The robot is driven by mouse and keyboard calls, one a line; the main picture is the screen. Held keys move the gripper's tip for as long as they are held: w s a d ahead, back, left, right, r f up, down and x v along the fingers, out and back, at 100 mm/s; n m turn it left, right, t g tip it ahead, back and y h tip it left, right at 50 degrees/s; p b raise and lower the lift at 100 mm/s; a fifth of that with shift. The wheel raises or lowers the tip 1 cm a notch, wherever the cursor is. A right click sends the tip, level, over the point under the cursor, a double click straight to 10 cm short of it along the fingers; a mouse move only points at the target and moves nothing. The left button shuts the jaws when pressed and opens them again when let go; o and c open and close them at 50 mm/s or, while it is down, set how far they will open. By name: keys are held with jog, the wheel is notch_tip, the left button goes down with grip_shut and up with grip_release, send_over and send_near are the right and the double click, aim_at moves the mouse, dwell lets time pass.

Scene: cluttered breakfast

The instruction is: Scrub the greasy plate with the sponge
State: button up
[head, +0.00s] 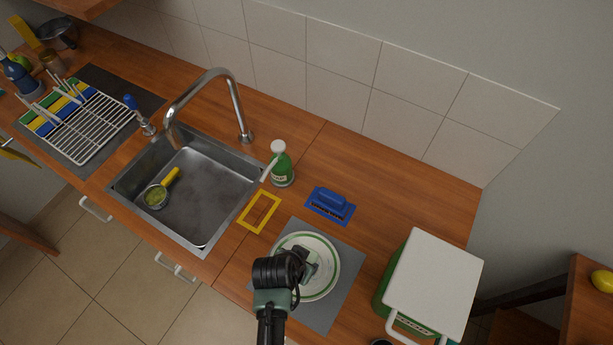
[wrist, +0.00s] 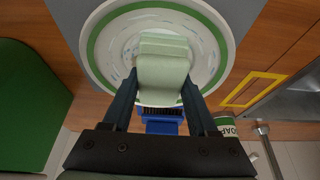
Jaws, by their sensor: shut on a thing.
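The plate (head: 328,279) is white with a green ring and lies on a grey mat (head: 342,303) on the counter. It fills the upper part of the wrist view (wrist: 222,50), with small bluish streaks on its face. My gripper (head: 308,265) is over the plate. In the wrist view my gripper (wrist: 160,88) is shut on a pale green sponge (wrist: 162,72), one finger on each side. The sponge lies over the middle of the plate; I cannot tell whether it touches. My gripper and arm hide part of the plate in the head view.
A yellow outline (head: 260,211) lies left of the mat, a blue brush (head: 331,200) behind it. A green soap bottle (head: 281,165) stands near the sink (head: 210,205), which holds a yellow-handled tool (head: 160,191). A white-lidded green box (head: 435,275) stands at right.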

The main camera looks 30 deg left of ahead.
jog(key=shift+s+d+p, duration=0.15)
jog(key=shift+d+p, duration=0.45)
jog(key=shift+d, duration=1.05)
jog(key=shift+a+b, duration=0.3)
jog(key=shift+a, duration=1.45)
jog(key=shift+d+p, duration=0.7)
jog(key=shift+d, duration=1.05)
jog(key=shift+a+f+b, duration=0.15)
jog(key=shift+a+b, duration=0.2)
jog(key=shift+a, duration=1.4)
jog(key=shift+d+p, duration=0.7)
jog(key=shift+d, duration=1.1)
jog(key=shift+a+b, duration=0.35)
jog(key=shift+a, duration=1.45)
jog(key=shift+d+p, duration=0.65)
jog(key=shift+d, duration=1.15)
jog(key=shift+a+b, duration=0.35)
jog(key=shift+a, duration=1.45)
jog(key=shift+d+p, duration=0.65)
jog(key=shift+d, duration=1.15)
jog(key=shift+a+b, duration=0.3)
jog(key=shift+a, duration=0.65)
